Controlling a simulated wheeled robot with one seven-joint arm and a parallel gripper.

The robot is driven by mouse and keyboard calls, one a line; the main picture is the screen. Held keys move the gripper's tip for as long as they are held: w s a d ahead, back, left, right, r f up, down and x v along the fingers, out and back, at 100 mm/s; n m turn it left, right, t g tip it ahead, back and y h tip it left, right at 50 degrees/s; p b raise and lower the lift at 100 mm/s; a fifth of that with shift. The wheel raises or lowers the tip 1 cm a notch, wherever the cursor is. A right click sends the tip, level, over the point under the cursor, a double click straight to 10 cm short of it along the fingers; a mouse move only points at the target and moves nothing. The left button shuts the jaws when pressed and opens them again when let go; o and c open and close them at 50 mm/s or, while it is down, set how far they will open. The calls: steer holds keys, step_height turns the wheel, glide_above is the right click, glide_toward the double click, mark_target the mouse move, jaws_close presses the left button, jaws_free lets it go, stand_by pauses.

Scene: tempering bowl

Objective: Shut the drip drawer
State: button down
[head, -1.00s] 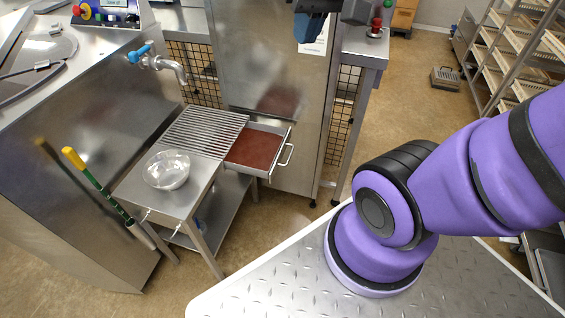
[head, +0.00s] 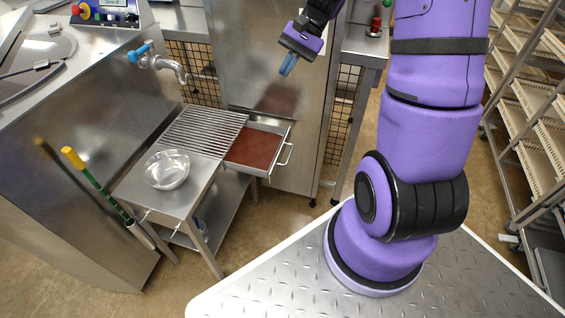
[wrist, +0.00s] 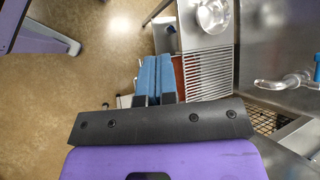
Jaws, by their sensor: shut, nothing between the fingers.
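The drip drawer (head: 255,148) is pulled out to the right from under the slatted rack of the small steel table, with its reddish-brown inside bare and its bar handle (head: 287,154) at the outer end. In the wrist view a strip of the drawer's reddish inside (wrist: 178,72) shows beside my fingers, which hide most of the drawer. My gripper (head: 289,64) has its blue fingers closed together and empty. It is up behind and above the drawer in the head view, apart from it. The blue fingers (wrist: 155,75) also show in the wrist view.
A glass bowl (head: 167,170) stands on the table's (head: 187,193) plain left part, left of the slatted rack (head: 203,131). A steel cabinet (head: 265,75) stands behind the drawer.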

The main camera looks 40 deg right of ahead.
steer(key=w+d+f+m+t+y, duration=0.25)
steer(key=d+f+m, duration=0.2)
steer(key=f, duration=0.65)
steer(key=w+d+f+m+t+y, duration=0.1)
steer(key=d+f+m+t+y, duration=0.3)
steer(key=f, duration=0.6)
steer(key=m+t+h, duration=0.4)
steer(key=m+t, duration=0.5)
steer(key=m, duration=0.2)
glide_toward(276, 161)
steer(key=x, duration=0.7)
steer(key=shift+w+f, duration=0.1)
steer(key=shift+w, duration=0.25)
steer(key=x, duration=1.5)
steer(key=shift+s, duration=0.1)
